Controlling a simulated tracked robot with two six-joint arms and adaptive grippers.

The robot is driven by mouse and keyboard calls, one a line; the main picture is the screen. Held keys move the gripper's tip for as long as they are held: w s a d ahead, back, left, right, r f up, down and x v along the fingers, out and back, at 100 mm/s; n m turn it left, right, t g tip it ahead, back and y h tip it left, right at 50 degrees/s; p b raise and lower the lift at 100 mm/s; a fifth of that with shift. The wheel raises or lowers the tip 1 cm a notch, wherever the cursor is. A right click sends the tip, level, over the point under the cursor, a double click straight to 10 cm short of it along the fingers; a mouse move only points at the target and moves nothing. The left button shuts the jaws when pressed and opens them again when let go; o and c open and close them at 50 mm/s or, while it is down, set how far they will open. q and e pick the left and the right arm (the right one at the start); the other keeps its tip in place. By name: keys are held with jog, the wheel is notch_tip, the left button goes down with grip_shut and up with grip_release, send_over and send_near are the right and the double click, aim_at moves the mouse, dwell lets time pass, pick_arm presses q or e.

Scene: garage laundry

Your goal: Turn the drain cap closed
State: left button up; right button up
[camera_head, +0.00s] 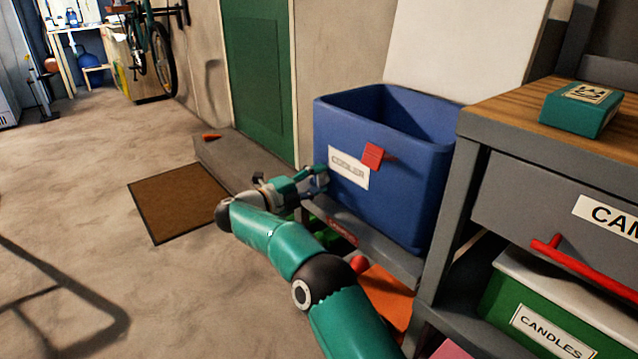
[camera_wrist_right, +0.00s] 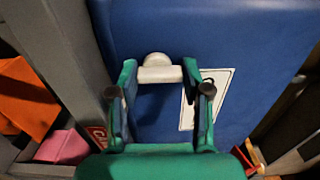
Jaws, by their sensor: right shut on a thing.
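The blue cooler (camera_head: 395,200) stands open on a low grey shelf, with a white label and a red tab on its front. In the right wrist view its blue wall (camera_wrist_right: 250,40) fills most of the picture. The white drain cap (camera_wrist_right: 157,66), with a rounded knob and a crossbar, sits on this wall. My right gripper (camera_head: 320,179) is at the cooler's lower left front. In the wrist view my right gripper (camera_wrist_right: 160,78) has its fingers on either side of the cap's bar, shut on it. The cap is hidden in the head view. My left gripper is out of view.
A grey workbench (camera_head: 500,120) with a teal box (camera_head: 582,108) and a red drawer handle (camera_head: 585,270) stands right of the cooler. A green candle bin (camera_head: 545,315) sits below. A brown mat (camera_head: 180,200) lies on open floor at left.

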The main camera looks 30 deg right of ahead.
jog(key=shift+a+f, duration=0.15)
jog(key=shift+f, duration=0.15)
jog(key=o, duration=1.1)
jog(key=shift+c, duration=0.2)
jog(key=shift+o, duration=0.5)
jog(key=shift+r, duration=0.15)
jog(key=s+a, duration=0.1)
jog(key=a, duration=1.1)
